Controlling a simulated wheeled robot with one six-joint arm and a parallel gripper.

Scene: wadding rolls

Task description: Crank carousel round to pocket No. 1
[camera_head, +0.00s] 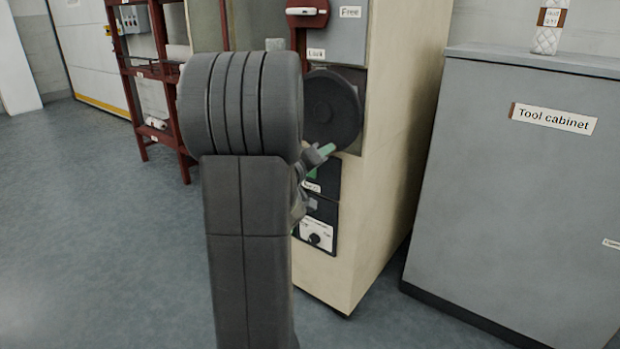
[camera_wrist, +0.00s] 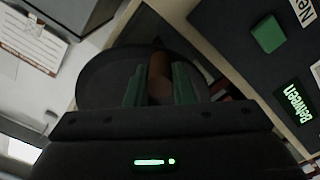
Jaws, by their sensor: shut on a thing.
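The dark round crank wheel (camera_head: 332,105) sits on the front of the cream machine cabinet, and its disc fills the upper middle of the wrist view (camera_wrist: 98,75). My gripper (camera_head: 325,150) is at the wheel's lower edge, partly hidden behind my arm. In the wrist view, the green-padded fingers of my gripper (camera_wrist: 160,88) are shut on the brown crank handle (camera_wrist: 160,68). A lit display (camera_wrist: 293,103) reads "Between". A green button (camera_wrist: 268,33) is beside it, near a partly cut-off label. The carousel pockets cannot be made out.
Above the wheel is a lever with a pale grip (camera_head: 302,11), between "Free" and "Lock" labels. A lower panel has a knob (camera_head: 315,238). A grey tool cabinet (camera_head: 520,190) stands right, a red rack (camera_head: 150,75) left. Floor (camera_head: 90,230) at left is clear.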

